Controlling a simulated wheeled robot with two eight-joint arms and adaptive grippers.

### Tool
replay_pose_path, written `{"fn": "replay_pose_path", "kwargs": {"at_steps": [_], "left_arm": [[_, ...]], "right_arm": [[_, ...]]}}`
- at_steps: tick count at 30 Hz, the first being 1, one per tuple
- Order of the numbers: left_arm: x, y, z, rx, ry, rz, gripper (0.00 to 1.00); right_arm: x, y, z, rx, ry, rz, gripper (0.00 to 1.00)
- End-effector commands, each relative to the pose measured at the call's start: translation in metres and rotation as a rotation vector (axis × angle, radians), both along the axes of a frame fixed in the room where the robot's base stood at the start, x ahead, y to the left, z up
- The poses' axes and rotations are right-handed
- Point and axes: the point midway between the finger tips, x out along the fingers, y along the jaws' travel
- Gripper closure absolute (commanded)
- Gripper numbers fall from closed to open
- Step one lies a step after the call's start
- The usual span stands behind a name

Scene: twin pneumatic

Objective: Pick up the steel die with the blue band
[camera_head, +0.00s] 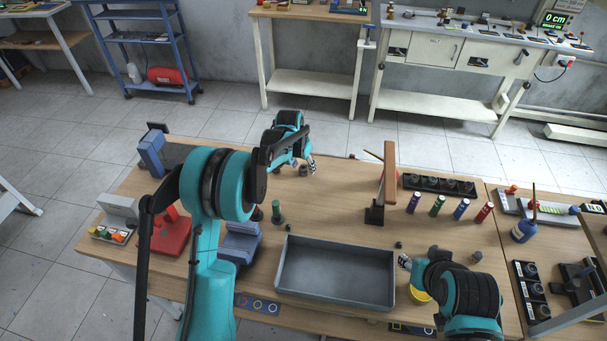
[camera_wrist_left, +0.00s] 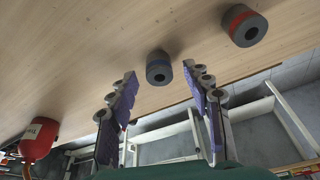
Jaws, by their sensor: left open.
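The steel die with the blue band (camera_wrist_left: 159,74) stands on the wooden table in the left wrist view, a short dark cylinder with a hole in its end. My left gripper (camera_wrist_left: 159,69) is open, with its two purple-padded fingers on either side of the die; I cannot tell how far above the table they are. A similar die with an orange-red band (camera_wrist_left: 244,26) stands to the upper right, outside the fingers. In the head view my left gripper (camera_head: 301,163) is at the table's far side, partly hidden by its arm. My right gripper (camera_head: 405,262) is at the tray's right end, its jaws unclear.
A grey tray (camera_head: 335,292) lies at the table's front middle. A wooden post stand (camera_head: 388,185) and a black rack (camera_head: 438,186) stand right of my left gripper. Several coloured cylinders stand at the right. A red bottle (camera_wrist_left: 39,138) shows in the left wrist view.

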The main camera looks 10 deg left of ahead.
Motion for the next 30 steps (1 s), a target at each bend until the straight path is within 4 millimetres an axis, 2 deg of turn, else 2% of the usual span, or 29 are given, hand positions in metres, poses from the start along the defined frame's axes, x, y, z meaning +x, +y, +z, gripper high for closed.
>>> {"fn": "replay_pose_path", "kwargs": {"at_steps": [6, 7, 12, 13, 23, 30], "left_arm": [[0.001, 0.0, -0.003, 0.0, 0.0, 0.0, 0.5], [0.001, 0.0, -0.002, 0.0, 0.0, 0.0, 0.53], [0.001, 0.0, -0.002, 0.0, 0.0, 0.001, 0.98], [0.001, 0.0, -0.002, 0.0, 0.0, 0.001, 1.0], [0.001, 0.0, -0.001, 0.0, 0.0, 0.001, 1.0], [0.0, 0.0, 0.021, 0.0, 0.0, 0.001, 1.0]], "right_arm": [[0.0, 0.0, 0.0, 0.0, 0.0, 0.0, 0.6], [0.0, 0.0, 0.0, 0.0, 0.0, 0.0, 0.6], [0.0, 0.0, 0.0, 0.0, 0.0, 0.0, 0.6], [0.0, 0.0, 0.0, 0.0, 0.0, 0.0, 0.6], [0.0, 0.0, 0.0, 0.0, 0.0, 0.0, 0.6], [0.0, 0.0, 0.01, 0.0, 0.0, 0.0, 0.6]]}}
